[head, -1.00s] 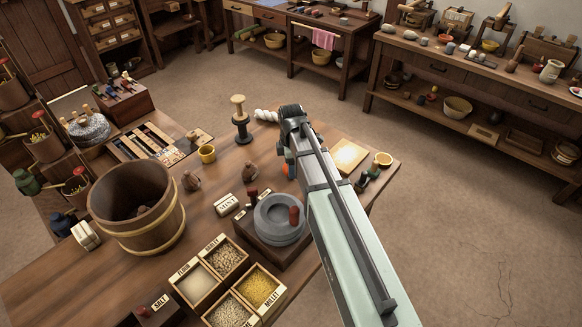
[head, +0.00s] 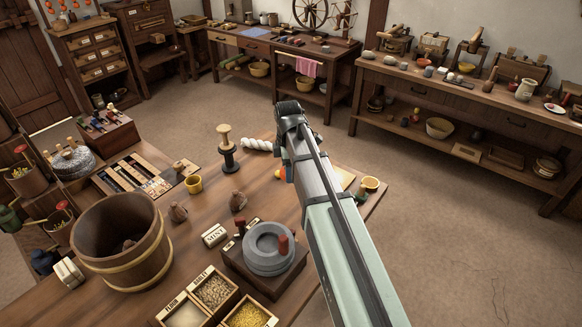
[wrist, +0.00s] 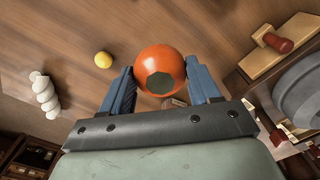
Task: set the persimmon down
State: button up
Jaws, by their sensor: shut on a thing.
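The persimmon (wrist: 160,62) is orange with a dark green calyx facing the wrist camera. It sits between the two blue fingers of my gripper (wrist: 159,72), which touch it on both sides. The wrist view shows bare wood beyond the persimmon. I cannot tell how far it is above the table.
A yellow ball (wrist: 103,59) and a white twisted rope (wrist: 45,97) lie to the left. A dark spool (head: 227,150) stands near the rope.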

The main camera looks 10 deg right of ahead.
jog(key=w+d, duration=0.3)
jog(key=w, duration=0.6)
jog(key=w+d, duration=0.2)
jog(key=w, duration=0.8)
jog(key=shift+s+f, duration=0.2)
jog(key=shift+f, duration=4.55)
jog(key=shift+f, duration=0.15)
jog(key=o, duration=1.1)
notch_tip(320, 180, up, 12)
